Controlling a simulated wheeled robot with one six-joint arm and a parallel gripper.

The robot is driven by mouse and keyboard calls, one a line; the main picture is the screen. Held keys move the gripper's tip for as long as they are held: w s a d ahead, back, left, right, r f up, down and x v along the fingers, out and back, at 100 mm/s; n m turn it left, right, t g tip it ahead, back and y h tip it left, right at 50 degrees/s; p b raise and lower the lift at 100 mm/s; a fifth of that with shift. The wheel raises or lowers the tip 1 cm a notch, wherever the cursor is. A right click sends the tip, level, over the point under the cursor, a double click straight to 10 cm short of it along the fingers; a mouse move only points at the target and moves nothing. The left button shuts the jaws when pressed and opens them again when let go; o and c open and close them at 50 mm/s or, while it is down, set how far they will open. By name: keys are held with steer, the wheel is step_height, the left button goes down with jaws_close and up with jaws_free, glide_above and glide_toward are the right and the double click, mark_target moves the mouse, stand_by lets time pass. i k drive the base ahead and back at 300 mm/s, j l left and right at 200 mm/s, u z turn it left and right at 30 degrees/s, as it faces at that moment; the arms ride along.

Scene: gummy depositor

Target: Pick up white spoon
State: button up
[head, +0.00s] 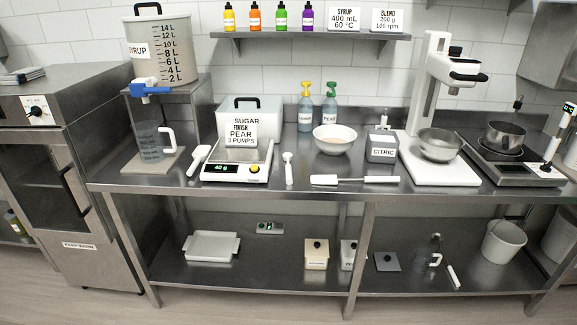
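A small white spoon-shaped utensil (288,170) lies on the steel counter, its rounded end toward the back and its handle toward the front edge. It is right of the digital scale (235,172) and apart from it. Another white utensil with a broad flat end (198,160) lies left of the scale; I cannot tell if it is a spoon or a scraper. My gripper is not in view.
A long white-handled utensil (354,180) lies along the counter's front edge. A white bowl (335,139), a citric box (381,149) and pump bottles (305,121) stand behind. A measuring jug (149,145) is left. Counter around the small utensil is mostly clear.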

mark_target(288, 167)
steer(key=i+j+u, duration=0.45)
steer(key=i+j, duration=1)
